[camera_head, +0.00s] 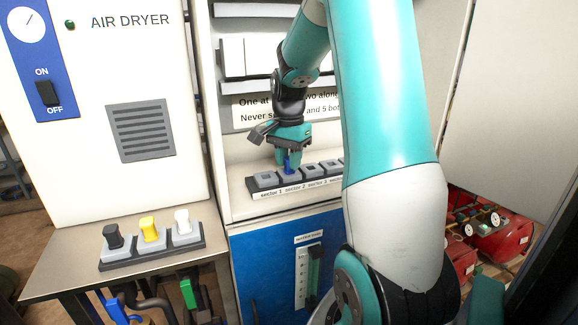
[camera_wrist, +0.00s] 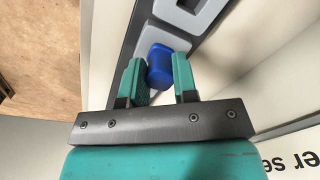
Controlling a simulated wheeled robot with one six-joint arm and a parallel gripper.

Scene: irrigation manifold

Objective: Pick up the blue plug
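The blue plug (camera_head: 288,165) stands in the row of grey sockets on the shelf, above the "sector 2" label. It also shows in the wrist view (camera_wrist: 159,66) as a rounded blue block between my two fingers. My gripper (camera_head: 290,150) points down over it, with one teal finger on each side. In the wrist view my gripper (camera_wrist: 160,75) appears open around the plug, with little or no gap visible at its sides. The plug looks turned slightly relative to the fingers. Its lower end is hidden in the socket.
The socket strip (camera_head: 263,180) continues right behind my arm. A dark holder (camera_head: 150,257) with black, yellow and white plugs stands on the left bench. The white air dryer cabinet (camera_head: 110,160) is at left. A sign (camera_head: 250,109) hangs behind my gripper. Red tanks (camera_head: 500,245) are at right.

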